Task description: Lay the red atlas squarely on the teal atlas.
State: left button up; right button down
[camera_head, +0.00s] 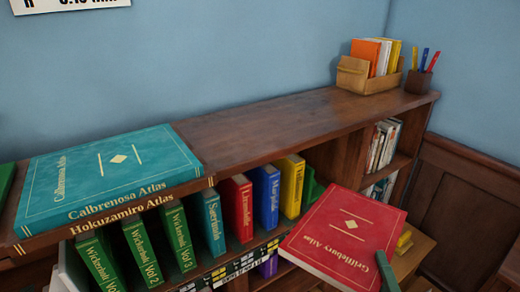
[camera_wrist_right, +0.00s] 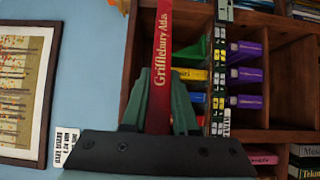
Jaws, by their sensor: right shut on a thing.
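The red atlas (camera_head: 335,230), lettered Grifflebury Atlas, is held in front of the bookcase at the lower right of the head view, cover up and turned askew. My right gripper (camera_head: 385,268) is shut on its near right edge; only one green finger shows clearly there. In the right wrist view the red spine (camera_wrist_right: 163,45) stands between the two green fingers (camera_wrist_right: 160,95). The teal atlas (camera_head: 100,170), lettered Calbrenosa Atlas, lies flat on the bookcase top at the left, apart from the red one. A brown-spined atlas (camera_head: 120,216) lies under it. My left gripper is not in view.
The bookcase top (camera_head: 265,125) is bare right of the teal atlas. A wooden box of cards (camera_head: 368,72) and a pen cup (camera_head: 418,82) stand at its far end. Upright books (camera_head: 240,205) fill the shelf below. A framed picture (camera_wrist_right: 28,85) hangs left in the wrist view.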

aim_at(114, 176)
jog(key=k+j+u, duration=0.7)
jog(key=k+j, duration=0.15)
jog(key=k+j+u, duration=0.4)
jog(key=j, duration=0.25)
jog(key=i+l, duration=0.05)
jog(key=i, duration=0.05)
